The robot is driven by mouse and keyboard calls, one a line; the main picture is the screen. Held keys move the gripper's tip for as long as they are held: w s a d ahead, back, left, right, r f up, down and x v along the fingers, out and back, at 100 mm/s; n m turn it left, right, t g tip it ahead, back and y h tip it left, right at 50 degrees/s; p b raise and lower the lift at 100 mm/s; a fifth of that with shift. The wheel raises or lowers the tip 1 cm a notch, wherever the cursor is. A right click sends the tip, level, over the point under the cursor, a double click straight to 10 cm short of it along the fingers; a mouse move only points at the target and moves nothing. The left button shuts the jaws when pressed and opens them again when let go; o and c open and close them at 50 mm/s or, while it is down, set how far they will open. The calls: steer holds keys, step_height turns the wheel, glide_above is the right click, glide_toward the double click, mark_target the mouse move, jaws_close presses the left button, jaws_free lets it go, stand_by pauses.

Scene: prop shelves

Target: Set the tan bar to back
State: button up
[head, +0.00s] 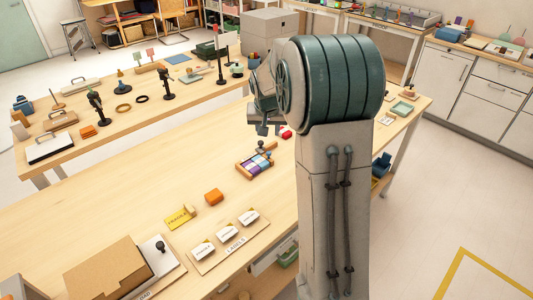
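My gripper (269,130) hangs above the long wooden table, left of my grey arm column. Its two fingers point down with a gap between them, and nothing shows between them. Just below it, a small dark knob-like piece (262,147) stands behind a tan-framed tray (243,171) with purple, pale and blue strips. I cannot pick out the tan bar for certain; a tan edge shows on this tray, but it is too small to tell whether it is a separate bar. My arm hides part of the table to the right.
An orange block (214,196), a yellow FRAGILE card (178,218) and a labels board (211,262) lie nearer on the table. A cardboard box (105,270) is at the front left. Another table (150,121) with several tools stands behind. The near table's left middle is clear.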

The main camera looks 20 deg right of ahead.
mark_target(268, 152)
steer(key=x, duration=0.7)
steer(key=p+x, duration=0.1)
steer(key=x, duration=0.7)
steer(key=shift+w+d+r, duration=0.15)
steer(key=shift+w+d, duration=0.1)
jaws_close()
